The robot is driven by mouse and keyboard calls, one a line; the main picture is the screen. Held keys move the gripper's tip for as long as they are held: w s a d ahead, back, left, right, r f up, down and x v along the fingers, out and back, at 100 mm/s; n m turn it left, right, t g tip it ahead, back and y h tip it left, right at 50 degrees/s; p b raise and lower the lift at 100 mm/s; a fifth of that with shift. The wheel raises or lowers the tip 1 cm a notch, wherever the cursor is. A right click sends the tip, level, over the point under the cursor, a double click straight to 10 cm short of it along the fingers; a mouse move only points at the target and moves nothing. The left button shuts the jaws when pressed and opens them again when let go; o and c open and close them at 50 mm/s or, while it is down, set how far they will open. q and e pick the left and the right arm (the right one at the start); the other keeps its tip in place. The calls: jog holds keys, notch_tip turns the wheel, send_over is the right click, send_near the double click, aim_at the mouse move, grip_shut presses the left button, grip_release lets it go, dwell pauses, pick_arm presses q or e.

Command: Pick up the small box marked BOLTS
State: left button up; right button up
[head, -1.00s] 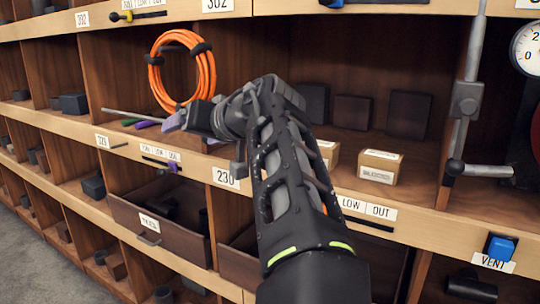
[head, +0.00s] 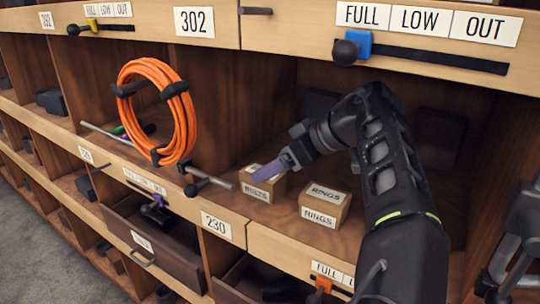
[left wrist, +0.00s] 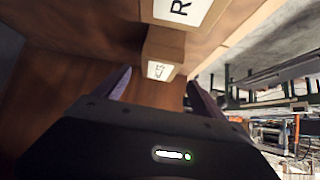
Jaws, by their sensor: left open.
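The small box marked BOLTS (head: 255,190) sits on the shelf board near its front edge; its upper part is partly hidden by my gripper. My left gripper (head: 271,168) reaches in from the right of the head view, with one purple finger showing at the top of this box. In the left wrist view the box (left wrist: 165,46), its label partly readable, lies just ahead of the two open fingers (left wrist: 157,88), roughly centred between them. I cannot tell whether they touch it.
A second box marked RINGS (head: 324,205) stands just right of the BOLTS box; it also shows in the left wrist view (left wrist: 180,12). An orange coil (head: 157,110) hangs to the left. An open drawer (head: 160,243) juts out below. The upper shelf edge carries a slider (head: 350,47).

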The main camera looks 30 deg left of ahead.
pick_arm(q)
jog(key=shift+w+a+f, duration=0.1)
jog(key=shift+w+f, duration=0.15)
jog(key=shift+s+r, duration=0.1)
jog(key=shift+s, duration=0.1)
jog(key=a+f+b, duration=0.1)
jog(key=f+b, duration=0.1)
jog(key=shift+a+b, duration=0.1)
jog(key=shift+b, duration=0.25)
jog(key=shift+a+b, duration=0.25)
jog(key=shift+b, duration=0.05)
jog(key=shift+r, duration=0.1)
pick_arm(e)
jog(key=f, duration=0.2)
jog(key=shift+w+a+f, duration=0.15)
jog(key=shift+w+f, duration=0.05)
jog(key=shift+f, duration=0.1)
